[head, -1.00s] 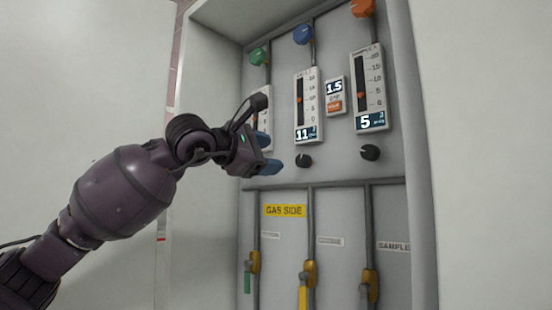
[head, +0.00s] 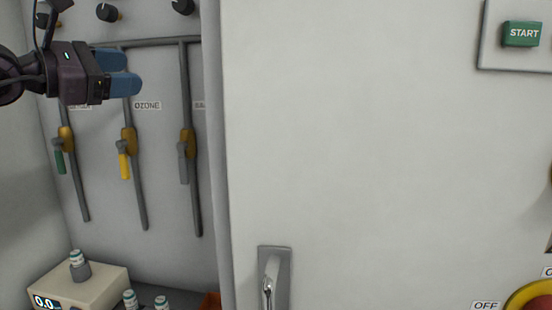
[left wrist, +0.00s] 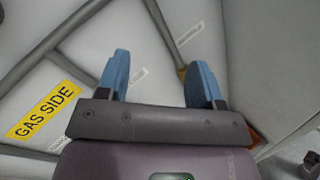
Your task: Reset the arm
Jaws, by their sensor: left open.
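My left gripper (head: 124,73) shows at the upper left of the head view, in front of the gas panel (head: 100,190). Its two blue fingers are apart with nothing between them. In the left wrist view the same open gripper (left wrist: 160,80) faces the panel, with the yellow GAS SIDE label (left wrist: 43,110) to its left. I cannot tell whether a fingertip touches the panel. My right gripper is in neither current view.
Valves with green (head: 59,162), yellow (head: 124,166) and grey (head: 184,170) handles sit below the gripper. A beige device (head: 90,288) reading 0.0 and capped vials stand lower left. A door handle (head: 272,280), START button (head: 521,34) and red-yellow knob (head: 532,298) lie to the right.

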